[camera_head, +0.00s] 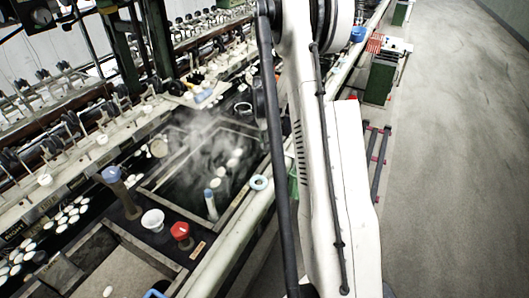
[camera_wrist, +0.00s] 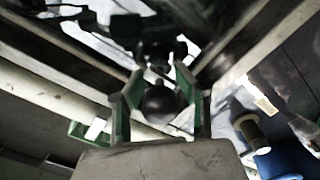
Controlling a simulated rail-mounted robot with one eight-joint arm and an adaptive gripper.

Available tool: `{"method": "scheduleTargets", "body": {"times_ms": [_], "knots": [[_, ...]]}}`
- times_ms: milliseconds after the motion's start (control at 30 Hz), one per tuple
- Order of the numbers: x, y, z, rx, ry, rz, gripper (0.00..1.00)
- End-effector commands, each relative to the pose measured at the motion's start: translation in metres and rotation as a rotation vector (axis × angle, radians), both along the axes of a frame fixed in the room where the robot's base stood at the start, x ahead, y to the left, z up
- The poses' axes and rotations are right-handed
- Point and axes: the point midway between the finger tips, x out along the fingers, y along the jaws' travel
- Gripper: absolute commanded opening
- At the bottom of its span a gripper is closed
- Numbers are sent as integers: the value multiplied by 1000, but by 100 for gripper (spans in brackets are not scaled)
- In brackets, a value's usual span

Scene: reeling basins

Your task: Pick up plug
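In the wrist view my gripper (camera_wrist: 160,74) has its two green-and-dark fingers apart, reaching up from the grey body at the bottom. A dark rounded thing (camera_wrist: 159,102) shows in the gap between them. I cannot tell whether it lies between the fingers or beyond, nor whether it is the plug. No thing can be surely named as the plug in either view. In the head view my white arm crosses the middle, and my gripper is not visible there.
In the head view a steaming basin (camera_head: 178,196) lies left of my arm. Near it stand a red knob (camera_head: 181,231), a white cup (camera_head: 153,220) and a blue-topped cylinder (camera_head: 210,204). A green cabinet (camera_head: 379,81) stands right of the bench. The floor (camera_head: 450,170) at right is clear.

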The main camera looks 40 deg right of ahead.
Motion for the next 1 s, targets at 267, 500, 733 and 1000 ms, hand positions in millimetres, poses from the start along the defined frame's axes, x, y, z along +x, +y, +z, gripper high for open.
{"method": "scheduleTargets", "body": {"times_ms": [267, 500, 733, 1000], "knots": [[0, 0, -3, 0, 0, 0, 31], [0, 0, -2, 0, 0, 0, 0], [0, 0, -2, 0, 0, 0, 0], [0, 0, 0, 0, 0, 0, 0]]}}
